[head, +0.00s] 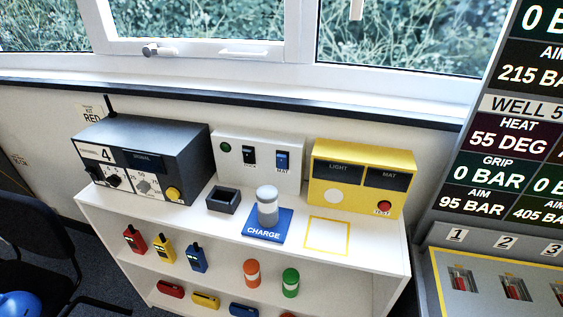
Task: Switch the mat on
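A white switch panel (262,185) stands at the back of the white shelf unit. It carries a blue rocker switch (282,159) with a small label below that seems to read MAT. A black rocker switch (249,155) sits to its left; its label is too small to read. A dark green round lamp (225,147) is at the panel's upper left. I cannot tell which way either rocker is set. In front lies a blue mat (266,233) marked CHARGE, with a grey and white cylinder (267,207) standing on it. My gripper is not in view.
A grey radio box (170,150) with an antenna stands left of the panel, a yellow box (362,180) marked LIGHT and MAT right of it. A small dark tray (223,199) lies in front. A yellow outlined square (327,235) is empty. Lower shelves hold several coloured items.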

